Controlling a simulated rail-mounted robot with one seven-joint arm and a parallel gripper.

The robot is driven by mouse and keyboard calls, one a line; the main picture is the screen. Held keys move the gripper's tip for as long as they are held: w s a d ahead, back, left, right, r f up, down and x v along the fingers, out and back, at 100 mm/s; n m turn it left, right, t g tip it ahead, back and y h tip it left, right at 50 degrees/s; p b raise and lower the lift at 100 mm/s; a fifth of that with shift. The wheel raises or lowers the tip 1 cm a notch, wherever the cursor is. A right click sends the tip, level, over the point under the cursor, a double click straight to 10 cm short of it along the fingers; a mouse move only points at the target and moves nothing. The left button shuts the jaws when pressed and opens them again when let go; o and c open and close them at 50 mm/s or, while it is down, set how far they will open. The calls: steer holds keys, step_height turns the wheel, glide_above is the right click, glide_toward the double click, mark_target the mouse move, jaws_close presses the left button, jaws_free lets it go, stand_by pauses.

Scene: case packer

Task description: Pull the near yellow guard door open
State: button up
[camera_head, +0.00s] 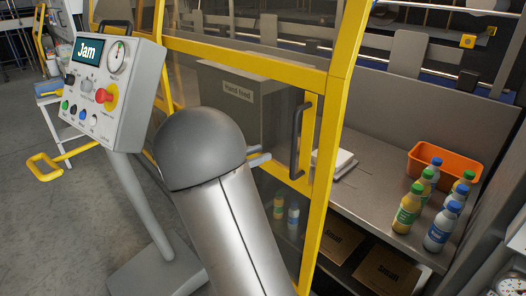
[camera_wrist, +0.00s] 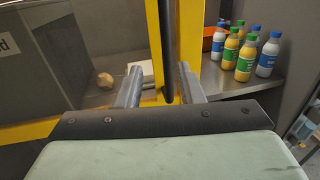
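The near yellow guard door (camera_head: 318,178) has a yellow frame and clear panes and looks closed in the head view. Its dark vertical handle (camera_head: 297,142) is on the right side of the door. In the wrist view the handle (camera_wrist: 166,50) rises between the two grey fingertips of my gripper (camera_wrist: 159,78), nearer the right one. The fingers are apart, with a gap visible on the left of the handle. I cannot tell whether either finger touches it. In the head view my arm hides most of the gripper; a fingertip (camera_head: 260,158) shows just left of the handle.
A control panel (camera_head: 112,85) reading "Jam" stands left of my arm. Right of the door, a metal shelf (camera_head: 365,190) holds an orange bin (camera_head: 425,160) and several bottles (camera_head: 408,208). Cardboard boxes (camera_head: 385,270) sit below. Behind the pane is a grey box (camera_head: 240,108).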

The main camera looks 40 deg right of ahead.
steer(key=a+p, duration=0.1)
steer(key=a, duration=0.7)
steer(key=shift+w+p, duration=0.35)
steer(key=shift+a, duration=0.1)
steer(key=shift+r+p, duration=0.1)
steer(key=shift+p, duration=0.25)
